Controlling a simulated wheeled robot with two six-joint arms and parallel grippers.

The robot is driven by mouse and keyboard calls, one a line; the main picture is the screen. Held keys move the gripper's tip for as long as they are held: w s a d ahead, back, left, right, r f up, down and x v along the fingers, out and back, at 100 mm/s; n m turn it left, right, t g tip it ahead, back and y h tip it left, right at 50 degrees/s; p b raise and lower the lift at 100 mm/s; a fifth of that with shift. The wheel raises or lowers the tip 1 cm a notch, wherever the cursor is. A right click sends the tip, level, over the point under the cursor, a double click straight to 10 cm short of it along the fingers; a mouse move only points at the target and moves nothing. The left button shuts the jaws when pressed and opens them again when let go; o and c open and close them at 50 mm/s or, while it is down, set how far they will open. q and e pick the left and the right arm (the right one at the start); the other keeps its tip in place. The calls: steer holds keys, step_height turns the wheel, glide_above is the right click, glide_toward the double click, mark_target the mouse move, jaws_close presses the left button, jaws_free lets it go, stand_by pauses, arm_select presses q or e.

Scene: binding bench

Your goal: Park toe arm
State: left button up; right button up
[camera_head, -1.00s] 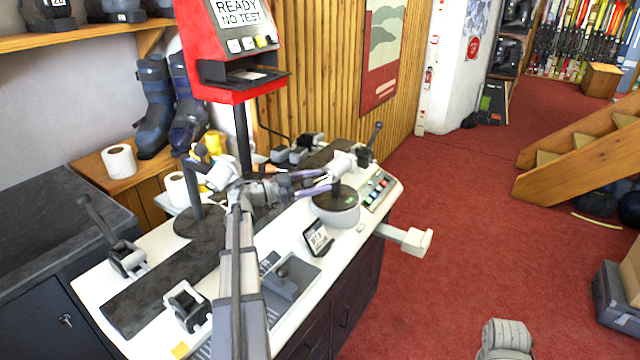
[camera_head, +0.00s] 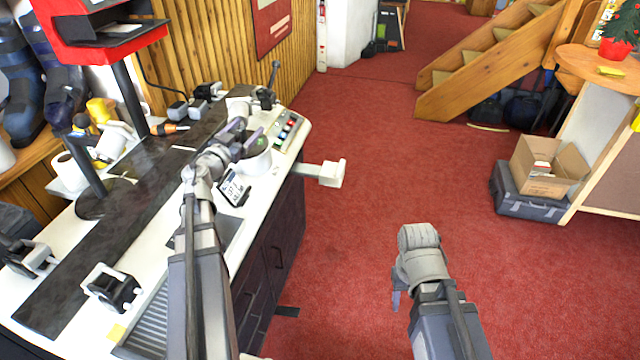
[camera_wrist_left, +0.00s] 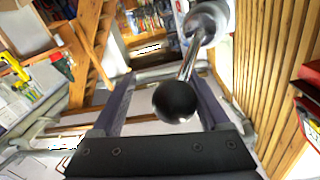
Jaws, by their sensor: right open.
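In the head view a dark lever (camera_head: 275,72) stands on the clamp at the bench's far end. I cannot tell which part is the toe arm. My right gripper (camera_head: 397,299) is over the red floor, partly hidden by its own wrist, and touches nothing visible.
A small display (camera_head: 233,190) and a row of coloured buttons (camera_head: 285,130) sit on the bench (camera_head: 275,178). A pale padded bracket (camera_head: 325,172) juts from its right side. A red machine (camera_head: 100,40) on a post stands behind. The floor right of the bench is open.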

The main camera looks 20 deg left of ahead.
arm_select(q)
steer(key=w+d+n+g+y, duration=0.3)
steer(key=w+n+g+y, duration=0.1)
steer(key=w+n+y, duration=0.3)
steer(key=w+d+n+g+y, duration=0.2)
steer(key=w+n+g+y, duration=0.25)
steer(key=w+y, duration=0.35)
steer(key=s+d+f+m+g+h+p, duration=0.2)
steer(key=s+d+f+h+p, duration=0.1)
steer(key=s+d, duration=0.6)
steer(key=s+d+f+m+g+h+p, duration=0.2)
steer(key=s+d+f, duration=0.3)
steer(key=s+d, duration=0.4)
steer(key=shift+s+d+f+m+g+h+p, duration=0.35)
steer(key=shift+s+g+h+p, duration=0.25)
steer(key=shift+s, duration=0.85)
steer(key=shift+a, duration=0.1)
